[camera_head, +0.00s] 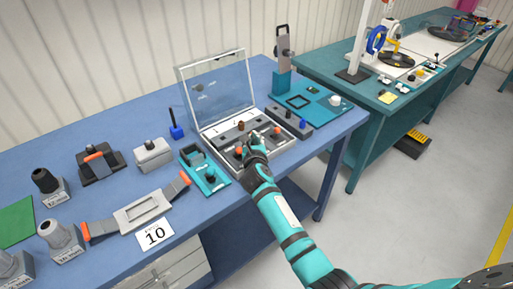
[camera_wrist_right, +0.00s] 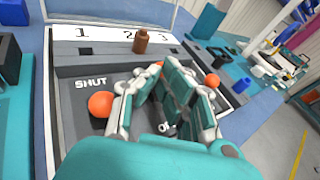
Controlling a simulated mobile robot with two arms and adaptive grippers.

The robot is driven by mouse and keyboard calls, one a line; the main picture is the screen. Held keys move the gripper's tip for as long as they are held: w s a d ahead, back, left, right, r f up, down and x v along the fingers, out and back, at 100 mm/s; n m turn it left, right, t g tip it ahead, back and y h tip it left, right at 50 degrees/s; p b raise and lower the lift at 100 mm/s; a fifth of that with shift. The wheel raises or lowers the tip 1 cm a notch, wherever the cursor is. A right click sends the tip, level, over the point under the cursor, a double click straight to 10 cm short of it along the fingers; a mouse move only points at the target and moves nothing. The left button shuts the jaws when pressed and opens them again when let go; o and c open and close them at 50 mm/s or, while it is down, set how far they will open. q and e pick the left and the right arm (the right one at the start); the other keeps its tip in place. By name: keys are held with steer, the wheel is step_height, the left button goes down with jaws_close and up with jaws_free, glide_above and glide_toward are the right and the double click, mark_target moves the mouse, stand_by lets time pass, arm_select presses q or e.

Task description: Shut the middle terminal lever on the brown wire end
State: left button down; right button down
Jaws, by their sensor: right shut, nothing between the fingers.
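The terminal box (camera_head: 283,147) stands on the blue bench with its clear lid (camera_head: 215,85) raised. In the right wrist view, the brown wire end (camera_wrist_right: 141,41) stands upright near the middle terminal, by the number strip. The left lever's orange knob (camera_wrist_right: 100,104) is beside the word SHUT, and the right lever's orange knob (camera_wrist_right: 211,80) is right of my fingers. A small bit of orange (camera_wrist_right: 160,64), probably the middle lever's knob, shows behind my fingertips. My right gripper (camera_wrist_right: 170,68) is shut and empty over the middle of the box; whether it touches the lever is hidden. My left gripper is not in view.
A teal tray (camera_head: 207,178) with a knob stands left of the box. A dark block with knobs (camera_head: 290,122) and a teal board (camera_head: 318,105) are to its right. Further left are several grey fixtures.

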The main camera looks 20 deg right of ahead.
steer(key=shift+s, duration=0.3)
steer(key=v, duration=1.1)
steer(key=shift+s+a, duration=0.2)
steer(key=shift+a, duration=0.05)
steer(key=shift+r, duration=0.1)
